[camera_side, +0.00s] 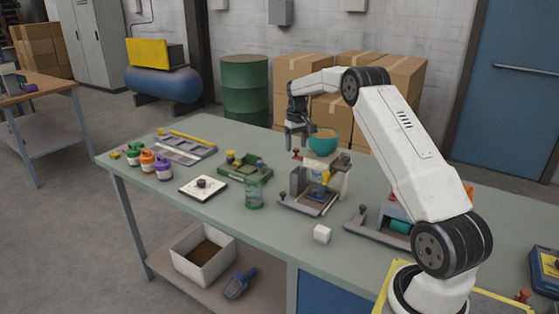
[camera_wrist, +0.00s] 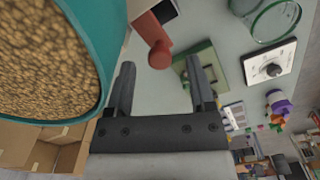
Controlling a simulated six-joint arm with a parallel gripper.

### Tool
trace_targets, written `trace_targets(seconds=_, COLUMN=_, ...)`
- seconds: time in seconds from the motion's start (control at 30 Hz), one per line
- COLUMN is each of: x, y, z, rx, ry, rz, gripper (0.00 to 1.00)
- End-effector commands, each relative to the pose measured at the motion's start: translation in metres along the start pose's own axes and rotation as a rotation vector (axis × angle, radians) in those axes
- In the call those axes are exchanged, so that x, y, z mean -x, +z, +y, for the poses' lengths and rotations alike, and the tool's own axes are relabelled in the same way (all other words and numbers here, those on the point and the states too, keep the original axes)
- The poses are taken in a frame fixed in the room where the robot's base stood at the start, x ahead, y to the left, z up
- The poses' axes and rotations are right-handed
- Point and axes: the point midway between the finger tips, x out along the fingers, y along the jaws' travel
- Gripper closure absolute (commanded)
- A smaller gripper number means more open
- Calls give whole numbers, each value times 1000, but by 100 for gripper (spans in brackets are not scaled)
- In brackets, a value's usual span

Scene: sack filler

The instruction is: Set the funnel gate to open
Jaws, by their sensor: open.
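The teal funnel (camera_side: 323,141) stands on the sack filler (camera_side: 322,178) at the middle of the bench. In the wrist view the funnel (camera_wrist: 107,35) fills the upper left and holds brown granules. A red gate handle (camera_wrist: 160,52) sticks out beside it; a red knob (camera_side: 296,154) shows at the filler's left in the side view. My gripper (camera_side: 299,143) is open and empty, pointing down just left of the funnel. In the wrist view the handle's end appears between and beyond my fingertips (camera_wrist: 160,66); I see no contact. The gate itself is hidden.
Another fixture (camera_side: 370,233) is at the right.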

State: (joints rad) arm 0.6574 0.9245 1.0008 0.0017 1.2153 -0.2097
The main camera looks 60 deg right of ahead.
Motion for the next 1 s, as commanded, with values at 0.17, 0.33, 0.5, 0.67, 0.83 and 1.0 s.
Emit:
trace_targets(seconds=0.17, x=-8, y=0, z=0, rx=0, ry=0, rz=-1, gripper=30)
trace_targets(seconds=0.33, x=-8, y=0, z=0, rx=0, ry=0, rz=0, gripper=30)
trace_targets(seconds=0.5, x=-8, y=0, z=0, rx=0, ry=0, rz=0, gripper=59)
trace_targets(seconds=0.67, x=-8, y=0, z=0, rx=0, ry=0, rz=0, gripper=100)
trace_targets(seconds=0.83, x=-8, y=0, z=0, rx=0, ry=0, rz=0, gripper=100)
trace_targets(seconds=1.0, x=-8, y=0, z=0, rx=0, ry=-1, rz=0, gripper=100)
